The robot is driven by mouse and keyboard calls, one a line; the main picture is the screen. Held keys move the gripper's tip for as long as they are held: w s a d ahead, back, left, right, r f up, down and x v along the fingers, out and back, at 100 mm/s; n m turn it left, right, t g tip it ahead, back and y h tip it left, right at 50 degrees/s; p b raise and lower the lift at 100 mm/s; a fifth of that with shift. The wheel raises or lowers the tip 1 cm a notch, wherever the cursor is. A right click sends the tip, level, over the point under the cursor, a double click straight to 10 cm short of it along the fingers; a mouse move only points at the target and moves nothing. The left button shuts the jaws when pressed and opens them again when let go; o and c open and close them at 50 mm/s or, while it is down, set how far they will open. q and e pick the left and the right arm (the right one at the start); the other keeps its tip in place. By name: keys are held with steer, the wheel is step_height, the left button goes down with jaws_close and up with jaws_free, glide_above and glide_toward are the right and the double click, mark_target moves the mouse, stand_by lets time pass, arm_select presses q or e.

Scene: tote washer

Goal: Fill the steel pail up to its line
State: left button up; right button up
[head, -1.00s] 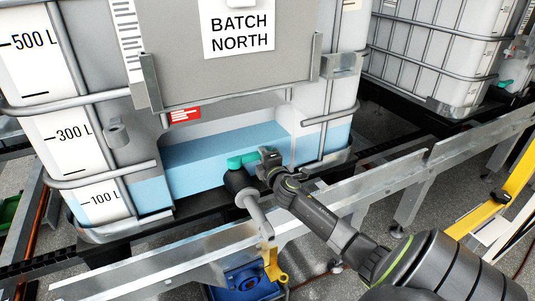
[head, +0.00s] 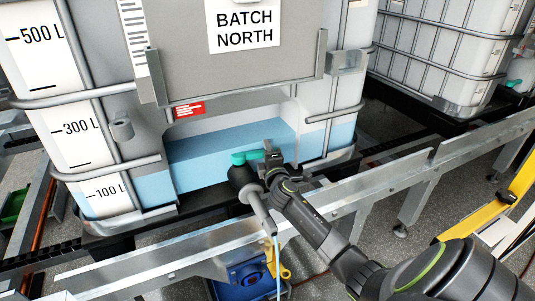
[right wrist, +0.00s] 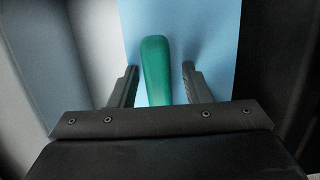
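The tank marked BATCH NORTH (head: 245,28) holds light blue liquid near the 100 L mark. At its low front is a dark valve with a teal handle (head: 246,157) and a grey spout (head: 261,208). A thin pale blue stream (head: 277,255) runs down from the spout to the bottom edge of the head view. My right gripper (head: 272,155) is at the handle. In the right wrist view, the handle (right wrist: 156,70) stands between the fingers of my open right gripper (right wrist: 160,85), with gaps on both sides. I see no steel pail or its line. My left gripper is out of view.
A metal rail (head: 345,198) runs across in front of the tank. Below the spout are a blue unit (head: 247,278) and a yellow hook-like part (head: 281,271). A second tank (head: 440,55) stands at the back right, and a yellow bar (head: 488,212) is at the right.

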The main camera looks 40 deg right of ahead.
steer(key=v, duration=1.7)
steer(key=shift+s, duration=0.25)
